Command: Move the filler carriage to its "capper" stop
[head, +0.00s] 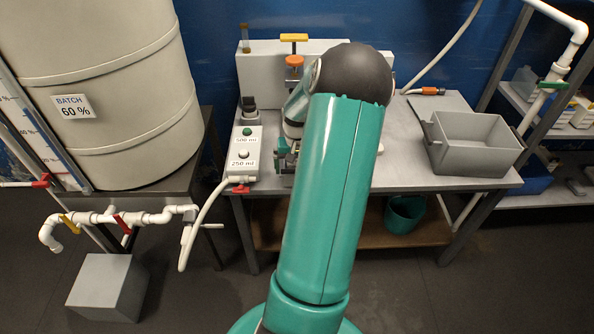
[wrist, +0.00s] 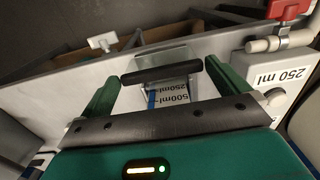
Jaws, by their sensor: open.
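My gripper (wrist: 160,74) is open in the wrist view, with its two green fingers apart. A black handle bar (wrist: 168,72) lies across the gap between the fingertips, and I cannot tell whether either finger touches it. Below the bar, a label (wrist: 174,93) reading "500ml" and "250ml" with a blue mark shows between the fingers. In the head view my gripper (head: 284,158) is partly hidden by my own arm, low over the bench beside the button box. I cannot clearly make out the filler carriage or a "capper" mark; my arm covers that middle part of the bench.
A white button box (head: 245,152) marked 500 ml and 250 ml stands left of my gripper, with a red-valved hose (head: 206,212). A grey open bin (head: 472,142) sits at the bench's right. A large tank (head: 105,90) stands left. The bench (head: 405,170) is clear before the bin.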

